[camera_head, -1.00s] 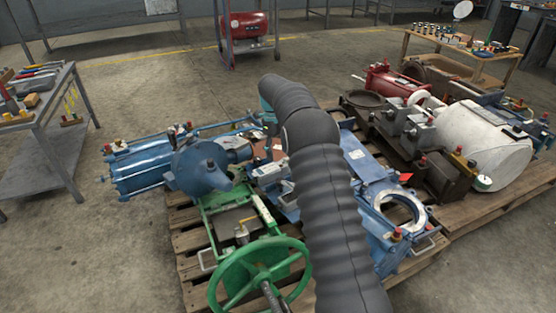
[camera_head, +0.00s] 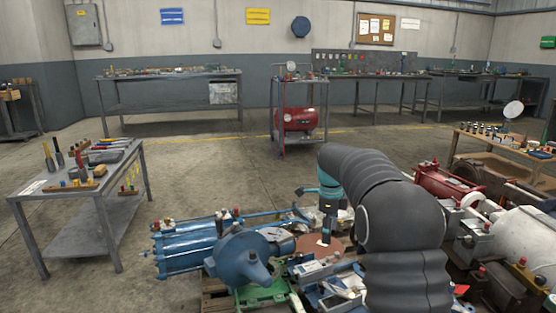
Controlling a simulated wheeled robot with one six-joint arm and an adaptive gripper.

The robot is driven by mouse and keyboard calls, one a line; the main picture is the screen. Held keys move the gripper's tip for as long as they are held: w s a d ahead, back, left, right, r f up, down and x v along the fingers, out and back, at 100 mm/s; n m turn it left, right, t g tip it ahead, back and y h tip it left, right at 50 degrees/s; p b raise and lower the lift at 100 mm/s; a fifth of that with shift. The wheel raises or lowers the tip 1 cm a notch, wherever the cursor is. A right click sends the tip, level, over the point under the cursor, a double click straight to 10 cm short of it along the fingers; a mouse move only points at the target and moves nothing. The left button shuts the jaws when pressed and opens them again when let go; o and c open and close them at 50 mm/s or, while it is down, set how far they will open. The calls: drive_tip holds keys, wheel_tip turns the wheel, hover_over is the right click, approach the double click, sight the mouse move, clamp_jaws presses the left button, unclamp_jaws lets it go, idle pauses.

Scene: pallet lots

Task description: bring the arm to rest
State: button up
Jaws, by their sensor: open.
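My arm, in a dark ribbed sleeve, rises at the lower right of the middle and bends over to the left. At its end, beside a teal wrist part, my gripper (camera_head: 326,236) points down above the pallet load. It is small and dark here; it is open, and I see nothing held in it. Part of the wrist is hidden behind the sleeve.
Below the arm lie a blue valve body (camera_head: 240,258), blue cylinders (camera_head: 188,248) and other parts on pallets. A white drum (camera_head: 530,238) is at right. A grey tool table (camera_head: 75,185) stands left, a red compressor (camera_head: 297,119) behind. Open floor lies between.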

drive_tip(key=s+r+n+t+p, duration=0.1)
drive_tip(key=s+r+n+t, duration=0.1)
drive_tip(key=s+r+n, duration=0.6)
drive_tip(key=s+r+n+t, duration=0.1)
drive_tip(key=s+r+n, duration=0.25)
drive_tip(key=s, duration=0.85)
drive_tip(key=s+f+n+t+p, duration=0.1)
drive_tip(key=s+f+n+t, duration=0.1)
drive_tip(key=s+n, duration=0.9)
drive_tip(key=s+f, duration=0.1)
drive_tip(key=s, duration=0.7)
drive_tip(key=shift+s+d+f+t+y, duration=0.2)
drive_tip(key=shift+s+f+t+y, duration=0.1)
drive_tip(key=shift+s+t, duration=0.1)
